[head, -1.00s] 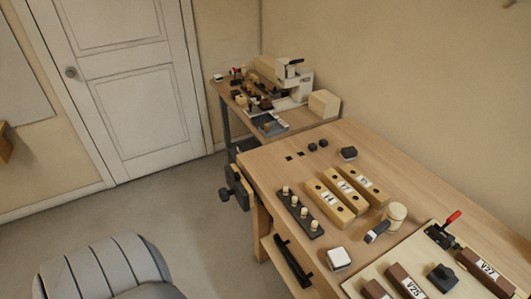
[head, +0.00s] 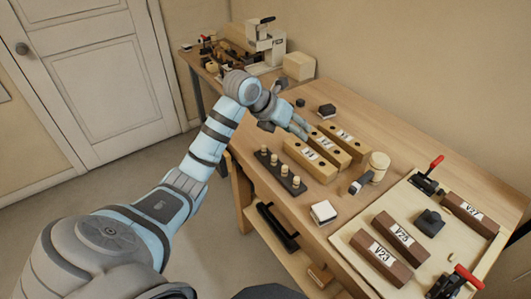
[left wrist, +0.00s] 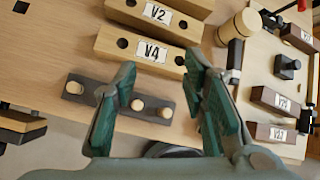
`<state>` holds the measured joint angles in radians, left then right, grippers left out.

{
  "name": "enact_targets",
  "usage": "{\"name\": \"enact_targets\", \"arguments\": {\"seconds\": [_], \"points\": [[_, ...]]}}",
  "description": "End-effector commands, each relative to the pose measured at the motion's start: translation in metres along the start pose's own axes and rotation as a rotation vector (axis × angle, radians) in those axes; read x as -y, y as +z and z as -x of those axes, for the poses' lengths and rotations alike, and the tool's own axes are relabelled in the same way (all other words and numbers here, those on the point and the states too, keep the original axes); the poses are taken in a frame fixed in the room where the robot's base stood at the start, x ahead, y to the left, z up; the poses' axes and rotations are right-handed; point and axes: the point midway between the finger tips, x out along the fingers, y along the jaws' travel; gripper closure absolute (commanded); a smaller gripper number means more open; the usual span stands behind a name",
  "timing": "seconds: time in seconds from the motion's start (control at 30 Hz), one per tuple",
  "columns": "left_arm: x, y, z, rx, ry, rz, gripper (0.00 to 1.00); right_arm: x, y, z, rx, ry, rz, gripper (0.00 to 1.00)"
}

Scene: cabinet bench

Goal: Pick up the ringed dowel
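A dark rack (head: 272,178) holds several pale upright dowels (head: 273,160) near the bench's front edge. In the left wrist view the rack (left wrist: 93,97) lies beyond and between my fingers, with dowel tops showing, one of them a pale dowel (left wrist: 137,104). I cannot make out a ring on any dowel, and the left finger hides part of the rack. My left gripper (head: 301,131) hangs over the bench near the labelled wooden blocks, above and apart from the rack. It also shows in the left wrist view (left wrist: 162,68), fingers spread and empty. My right gripper is not in view.
Several pale blocks, one labelled V4 (left wrist: 135,48), lie beside the rack. A mallet (head: 378,165), a white-topped block (head: 323,212) and a board (head: 345,236) with brown blocks and red-handled clamps are to the right. A second table (head: 190,60) stands behind.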

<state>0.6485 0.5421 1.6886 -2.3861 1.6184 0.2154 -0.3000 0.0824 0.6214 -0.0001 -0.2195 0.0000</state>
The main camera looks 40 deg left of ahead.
Motion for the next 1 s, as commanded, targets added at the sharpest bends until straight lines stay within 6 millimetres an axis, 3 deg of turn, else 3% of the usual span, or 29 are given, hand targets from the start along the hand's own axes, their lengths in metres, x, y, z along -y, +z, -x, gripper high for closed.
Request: {"name": "enact_targets", "arguments": {"seconds": [0.03, 0.1, 0.2, 0.43, 0.53, 0.73, 0.9, 1.0], "points": [[-0.033, -0.002, 0.015, -0.074, 0.133, 0.034, 0.61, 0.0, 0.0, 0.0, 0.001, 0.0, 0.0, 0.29], [-0.068, -0.01, 0.036, -0.167, 0.283, 0.095, 0.61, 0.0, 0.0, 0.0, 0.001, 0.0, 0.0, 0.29], [-0.09, -0.021, 0.046, -0.23, 0.374, 0.145, 0.61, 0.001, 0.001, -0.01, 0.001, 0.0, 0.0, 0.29], [-0.108, -0.04, -0.001, -0.241, 0.381, 0.149, 0.61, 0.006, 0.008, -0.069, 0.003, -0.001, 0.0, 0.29], [-0.115, -0.041, -0.017, -0.243, 0.382, 0.148, 0.61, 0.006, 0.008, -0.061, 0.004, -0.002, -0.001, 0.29], [-0.122, -0.047, -0.041, -0.241, 0.381, 0.147, 0.61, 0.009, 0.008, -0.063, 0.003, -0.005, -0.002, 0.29], [-0.132, -0.056, -0.072, -0.24, 0.38, 0.148, 0.61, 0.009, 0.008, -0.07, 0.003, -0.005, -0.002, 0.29], [-0.135, -0.057, -0.079, -0.238, 0.381, 0.147, 0.61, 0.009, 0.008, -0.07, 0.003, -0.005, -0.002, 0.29]]}}
